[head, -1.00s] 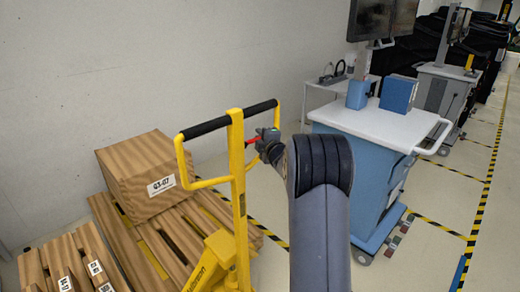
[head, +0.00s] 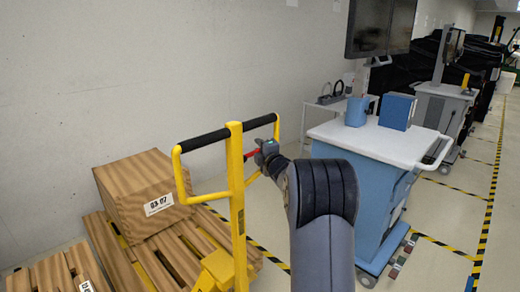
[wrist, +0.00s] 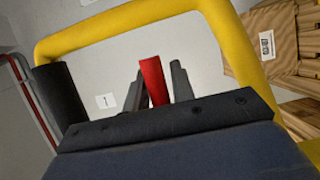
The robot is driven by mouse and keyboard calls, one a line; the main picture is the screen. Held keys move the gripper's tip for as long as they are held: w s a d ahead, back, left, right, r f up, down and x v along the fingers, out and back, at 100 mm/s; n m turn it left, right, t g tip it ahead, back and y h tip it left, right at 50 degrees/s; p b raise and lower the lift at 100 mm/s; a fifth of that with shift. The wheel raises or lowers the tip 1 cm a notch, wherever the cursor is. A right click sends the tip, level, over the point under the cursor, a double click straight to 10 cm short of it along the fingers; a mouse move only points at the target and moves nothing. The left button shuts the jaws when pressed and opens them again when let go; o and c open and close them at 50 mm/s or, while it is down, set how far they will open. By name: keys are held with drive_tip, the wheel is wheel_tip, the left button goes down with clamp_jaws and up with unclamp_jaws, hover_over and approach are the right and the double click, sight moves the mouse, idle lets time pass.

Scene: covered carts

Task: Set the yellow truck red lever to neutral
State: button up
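The yellow truck (head: 235,185) stands left of my arm, with a black grip bar across the top of its yellow handle frame. Its red lever (head: 252,154) sticks out beside the upright, just under the bar. My gripper (head: 263,150) is at the lever. In the wrist view the red lever (wrist: 153,82) stands between my two dark fingers (wrist: 162,82). The lever is close to the left finger, and a gap shows between it and the right finger. Whether the left finger touches it I cannot tell. The lever's base is hidden behind my gripper body.
A cardboard-brown box (head: 140,190) sits on a wooden pallet (head: 112,250) at the left. A blue cart (head: 365,190) with a white top stands right of my arm. A wall is behind the truck. Open floor lies at the far right.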

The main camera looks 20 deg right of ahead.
drive_tip(key=s+b, duration=0.2)
drive_tip(key=s, duration=0.8)
drive_tip(key=shift+s+a+b, duration=0.25)
drive_tip(key=shift+s+b, duration=0.05)
drive_tip(key=shift+s, duration=0.1)
drive_tip(key=w+p, duration=0.4)
drive_tip(key=w, duration=0.6)
drive_tip(key=shift+w+d+m, duration=0.2)
drive_tip(key=shift+w+m, duration=0.1)
drive_tip(key=shift+w, duration=0.1)
drive_tip(key=shift+f, duration=0.2)
drive_tip(key=shift+r, duration=0.1)
